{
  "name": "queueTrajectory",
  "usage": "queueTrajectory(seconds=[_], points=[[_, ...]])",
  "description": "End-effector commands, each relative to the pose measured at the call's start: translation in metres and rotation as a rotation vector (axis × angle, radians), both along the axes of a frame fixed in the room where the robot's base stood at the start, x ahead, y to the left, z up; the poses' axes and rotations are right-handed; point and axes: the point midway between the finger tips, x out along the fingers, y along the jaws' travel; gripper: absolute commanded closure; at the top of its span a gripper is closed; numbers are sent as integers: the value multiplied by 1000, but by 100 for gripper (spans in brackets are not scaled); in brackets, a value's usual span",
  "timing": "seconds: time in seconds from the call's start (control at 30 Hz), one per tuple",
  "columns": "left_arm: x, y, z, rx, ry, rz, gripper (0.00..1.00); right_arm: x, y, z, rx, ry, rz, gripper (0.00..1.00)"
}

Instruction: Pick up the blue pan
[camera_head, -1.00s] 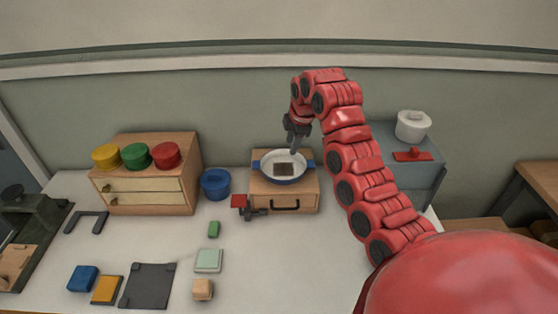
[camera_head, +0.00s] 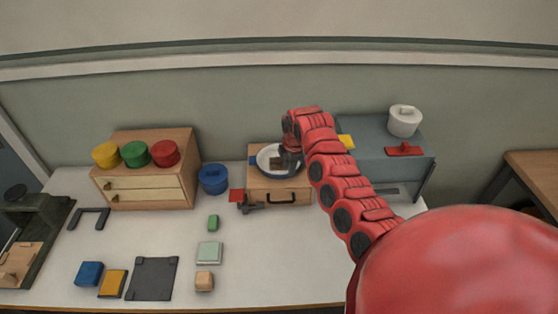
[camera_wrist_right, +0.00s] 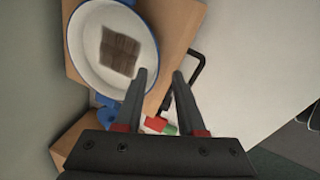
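The blue pan (camera_head: 264,165) is white inside with a blue rim and blue side handles, and holds a dark brown block (camera_head: 275,161). It sits on a small wooden box (camera_head: 266,186). In the right wrist view the pan (camera_wrist_right: 85,57) is at the upper left, with the brown block (camera_wrist_right: 119,52) inside. My right gripper (camera_head: 290,163) is low at the pan's right side and hides that edge. In the right wrist view its two fingers (camera_wrist_right: 159,77) are apart with nothing gripped; the left finger overlaps the pan's edge, and contact is unclear. My left gripper is not in view.
A blue pot (camera_head: 213,180) stands left of the box, beside a wooden drawer unit (camera_head: 145,190) with yellow, green and red lids. A grey stand (camera_head: 370,155) with a white pot (camera_head: 404,121) is at the right. The front right of the table is clear.

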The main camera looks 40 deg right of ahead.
Motion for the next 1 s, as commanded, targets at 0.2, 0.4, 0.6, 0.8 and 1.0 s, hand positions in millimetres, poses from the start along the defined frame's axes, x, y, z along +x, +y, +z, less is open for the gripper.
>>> queueTrajectory(seconds=[0.2, 0.4, 0.6, 0.8, 1.0], points=[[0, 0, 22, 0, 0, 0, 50, 10, -1, -19, 0, 5, 2, 61], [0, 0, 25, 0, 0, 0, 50, 14, -4, -41, 0, 4, 0, 61], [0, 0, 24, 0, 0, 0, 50, 15, -4, -44, 1, 2, -1, 61], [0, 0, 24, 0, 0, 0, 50, 15, -4, -44, 1, 1, -1, 85], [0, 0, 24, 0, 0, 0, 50, 15, -4, -44, 1, 1, -1, 100]])
